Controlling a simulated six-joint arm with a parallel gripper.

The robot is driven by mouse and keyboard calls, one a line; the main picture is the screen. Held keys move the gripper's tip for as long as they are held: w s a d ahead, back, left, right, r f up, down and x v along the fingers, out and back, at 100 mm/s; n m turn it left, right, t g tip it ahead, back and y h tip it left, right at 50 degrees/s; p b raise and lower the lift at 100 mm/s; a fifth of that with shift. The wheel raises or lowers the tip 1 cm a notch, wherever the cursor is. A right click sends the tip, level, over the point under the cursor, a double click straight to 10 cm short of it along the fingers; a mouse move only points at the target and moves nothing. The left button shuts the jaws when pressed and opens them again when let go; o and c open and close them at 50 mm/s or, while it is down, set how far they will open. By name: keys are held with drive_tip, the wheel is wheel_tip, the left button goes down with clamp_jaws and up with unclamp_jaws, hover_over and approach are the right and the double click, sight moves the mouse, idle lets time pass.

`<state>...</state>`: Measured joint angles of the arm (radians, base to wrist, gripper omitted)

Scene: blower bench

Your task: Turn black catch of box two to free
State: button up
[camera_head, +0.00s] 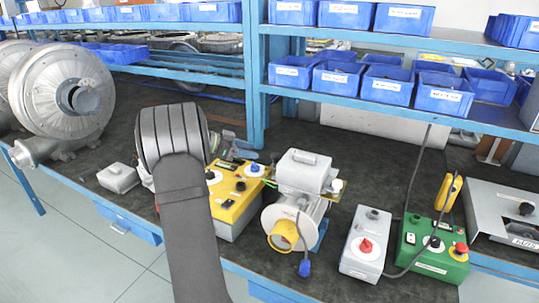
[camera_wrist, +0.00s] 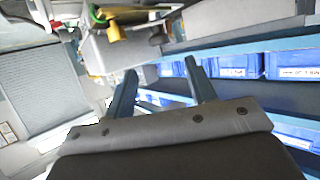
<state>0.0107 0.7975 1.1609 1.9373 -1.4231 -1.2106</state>
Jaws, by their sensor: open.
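My gripper shows in the wrist view (camera_wrist: 163,82), its two blue-grey fingers apart with nothing between them. In the head view my dark arm hides most of it, above the bench left of centre. No box is readably marked "two", and I cannot tell which part is the black catch. Candidates are a yellow box (camera_head: 236,211) with small black parts, partly behind my arm, a grey box with a red knob (camera_head: 365,246), a green box with a black knob and a red button (camera_head: 432,262), and a grey labelled box with a black knob (camera_head: 505,215) at the right.
A blower with a yellow port (camera_head: 283,236) stands between the yellow box and the grey red-knob box. A large metal blower (camera_head: 58,90) is at the left. Shelves with blue bins (camera_head: 390,84) rise behind the bench. A dark cable hangs near the green box.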

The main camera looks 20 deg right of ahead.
sight(273, 155)
drive_tip(key=x, duration=0.8)
drive_tip(key=shift+d, duration=0.2)
drive_tip(key=c, duration=1)
